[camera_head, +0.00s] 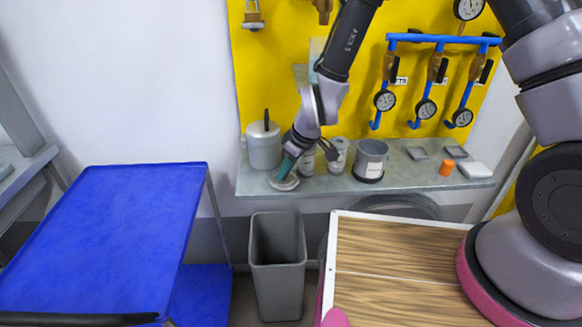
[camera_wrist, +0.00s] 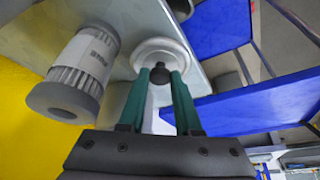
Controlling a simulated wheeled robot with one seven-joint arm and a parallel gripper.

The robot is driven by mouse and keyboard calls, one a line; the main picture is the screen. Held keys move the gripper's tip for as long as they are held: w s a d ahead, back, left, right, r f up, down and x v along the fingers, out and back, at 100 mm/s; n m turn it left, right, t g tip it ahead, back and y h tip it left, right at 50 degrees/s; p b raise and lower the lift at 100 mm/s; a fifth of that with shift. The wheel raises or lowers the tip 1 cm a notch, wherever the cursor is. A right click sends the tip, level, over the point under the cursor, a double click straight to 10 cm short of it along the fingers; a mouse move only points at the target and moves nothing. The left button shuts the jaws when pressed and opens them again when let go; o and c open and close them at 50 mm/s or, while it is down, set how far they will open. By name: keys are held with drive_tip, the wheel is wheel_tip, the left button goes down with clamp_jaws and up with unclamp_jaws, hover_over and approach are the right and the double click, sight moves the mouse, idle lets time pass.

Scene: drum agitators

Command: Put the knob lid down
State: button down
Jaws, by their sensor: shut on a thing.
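The knob lid is a pale round disc with a black knob. In the head view the lid (camera_head: 284,184) is at the front left of the grey shelf, below my gripper (camera_head: 287,170). In the wrist view the lid (camera_wrist: 152,50) lies flat across the ends of the green fingers. My gripper (camera_wrist: 160,80) is shut on its black knob, one finger on each side. The lid is at or just above the shelf (camera_head: 415,180); I cannot tell whether it touches.
A lidded pot (camera_head: 263,152) stands just left of my gripper. An orange cap (camera_head: 446,168) lies farther right. A grey bin (camera_head: 277,275) and a blue cart (camera_head: 110,225) are below the shelf's level.

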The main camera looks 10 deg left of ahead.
drive_tip(key=shift+w+a+f, duration=0.1)
drive_tip(key=shift+w+f, duration=0.1)
drive_tip(key=shift+s, duration=0.1)
drive_tip(key=shift+f, duration=0.1)
drive_tip(key=c, duration=0.6)
unclamp_jaws()
drive_tip(key=v, duration=1.2)
drive_tip(key=shift+s, duration=0.1)
